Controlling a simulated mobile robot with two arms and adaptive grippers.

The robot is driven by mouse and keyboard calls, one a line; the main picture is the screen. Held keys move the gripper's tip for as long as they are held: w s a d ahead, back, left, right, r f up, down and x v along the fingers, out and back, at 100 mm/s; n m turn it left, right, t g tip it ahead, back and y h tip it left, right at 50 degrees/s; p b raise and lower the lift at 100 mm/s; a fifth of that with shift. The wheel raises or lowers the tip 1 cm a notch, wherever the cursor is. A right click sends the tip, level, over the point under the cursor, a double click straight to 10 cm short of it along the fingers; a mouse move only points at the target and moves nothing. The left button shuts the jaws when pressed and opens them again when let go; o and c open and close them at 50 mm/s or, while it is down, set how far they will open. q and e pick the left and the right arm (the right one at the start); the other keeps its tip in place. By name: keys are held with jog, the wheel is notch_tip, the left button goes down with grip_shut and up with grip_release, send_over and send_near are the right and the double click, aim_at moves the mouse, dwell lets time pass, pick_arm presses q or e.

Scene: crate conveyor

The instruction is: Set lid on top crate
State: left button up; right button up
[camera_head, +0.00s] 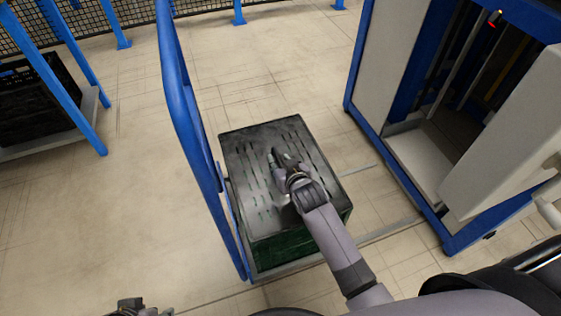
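A dark grey slotted lid (243,153) lies over the top of a dark green crate (284,250) on a low cart in the middle of the view. The lid looks roughly level and lined up with the crate, but I cannot tell if it is fully seated. My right gripper (277,157) is over the middle of the lid, its fingers pointing to the far side. It is close to the lid's surface; contact is not clear, nor is the gap between its fingers. Only a small part of my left gripper (135,305) shows at the bottom left edge.
The cart's tall blue handle (184,110) rises just left of the crate. A blue-framed machine (367,100) with an open bay stands at the right. A blue rack (97,138) with a black crate (35,98) is at the far left. Bare floor lies between them.

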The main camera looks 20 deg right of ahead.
aim_at(279, 160)
jog(key=shift+r, duration=0.2)
jog(key=shift+s+r, duration=0.15)
jog(key=shift+s, duration=0.25)
jog(key=p+v, duration=0.1)
jog(key=v, duration=0.2)
jog(key=shift+s+r+p, duration=0.1)
jog(key=shift+p, duration=0.25)
pick_arm(q)
jog(key=p+x, duration=0.2)
jog(key=x, duration=0.5)
jog(key=shift+s+g, duration=0.25)
jog(key=shift+g, duration=0.05)
pick_arm(e)
jog(key=v, duration=0.8)
pick_arm(q)
jog(key=shift+d, duration=0.15)
